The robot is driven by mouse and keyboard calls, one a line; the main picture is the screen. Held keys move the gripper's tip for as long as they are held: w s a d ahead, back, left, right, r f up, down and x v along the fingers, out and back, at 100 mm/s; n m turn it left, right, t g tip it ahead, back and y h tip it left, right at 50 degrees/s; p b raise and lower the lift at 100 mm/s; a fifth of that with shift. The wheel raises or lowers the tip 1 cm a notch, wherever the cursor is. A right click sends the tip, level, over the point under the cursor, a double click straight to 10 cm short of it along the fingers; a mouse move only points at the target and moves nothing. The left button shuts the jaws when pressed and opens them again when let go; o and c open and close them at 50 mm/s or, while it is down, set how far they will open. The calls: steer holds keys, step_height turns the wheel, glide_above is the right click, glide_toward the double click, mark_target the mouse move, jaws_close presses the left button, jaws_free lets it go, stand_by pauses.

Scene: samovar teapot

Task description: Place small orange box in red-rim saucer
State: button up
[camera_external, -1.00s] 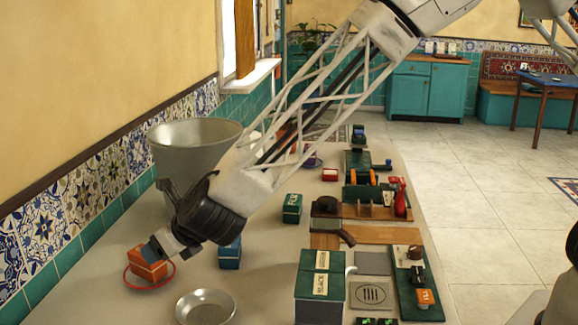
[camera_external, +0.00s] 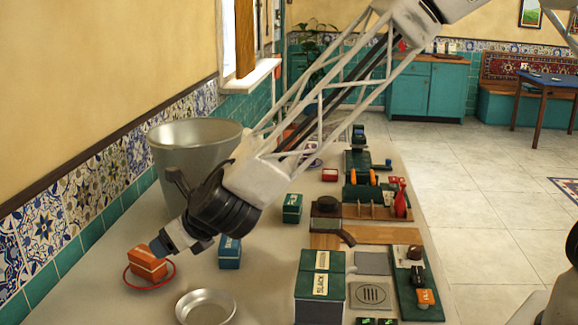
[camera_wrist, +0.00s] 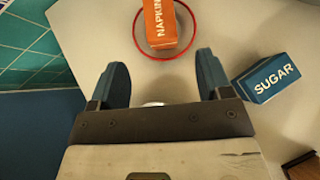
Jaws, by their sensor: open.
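The small orange box (camera_external: 147,264), lettered "NAPKIN" in the wrist view (camera_wrist: 160,24), sits upright inside the ring of the red-rim saucer (camera_external: 128,282). The saucer's red rim also shows around the box in the wrist view (camera_wrist: 142,47). My gripper (camera_external: 157,247) is just above and to the right of the box in the external view. In the wrist view its two blue fingers (camera_wrist: 162,68) are wide apart with nothing between them, and the box lies beyond their tips.
A blue sugar box (camera_external: 230,252) stands right of the saucer and close to my right finger in the wrist view (camera_wrist: 267,80). A metal dish (camera_external: 206,306) is in front. A big grey bucket (camera_external: 190,150) stands behind by the tiled wall. Green tins (camera_external: 318,285) stand to the right.

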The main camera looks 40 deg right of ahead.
stand_by(0.4)
steer(key=w+d+r+m+h, duration=0.15)
steer(key=d+r+m, duration=0.35)
steer(key=d, duration=0.6)
steer(key=w+d+r+m+h, duration=0.15)
steer(key=d+r+m, duration=0.4)
steer(key=d, duration=0.55)
steer(key=d+r+m+h, duration=0.3)
steer(key=d+r+m, duration=0.2)
steer(key=d, duration=0.7)
steer(key=s+d+r+m+g, duration=0.2)
steer(key=s+d+m, duration=0.3)
steer(key=d, duration=0.3)
steer(key=s+d+r+m+g+h, duration=0.1)
steer(key=s+d+r+m, duration=0.1)
steer(key=s+d+m, duration=0.55)
steer(key=s+d+r+m+g, duration=0.2)
steer(key=s+d+m, duration=0.15)
steer(key=d, duration=0.65)
steer(key=s+d+m+g+y, duration=0.1)
steer(key=s+d+m, duration=0.2)
steer(key=s, duration=0.6)
steer(key=s+d+f+m+y, duration=0.1)
steer(key=s+d+m+y, duration=0.1)
steer(key=s+m, duration=0.4)
steer(key=s, duration=0.3)
steer(key=shift+d+f+g, duration=0.25)
steer(key=shift+d+g, duration=0.15)
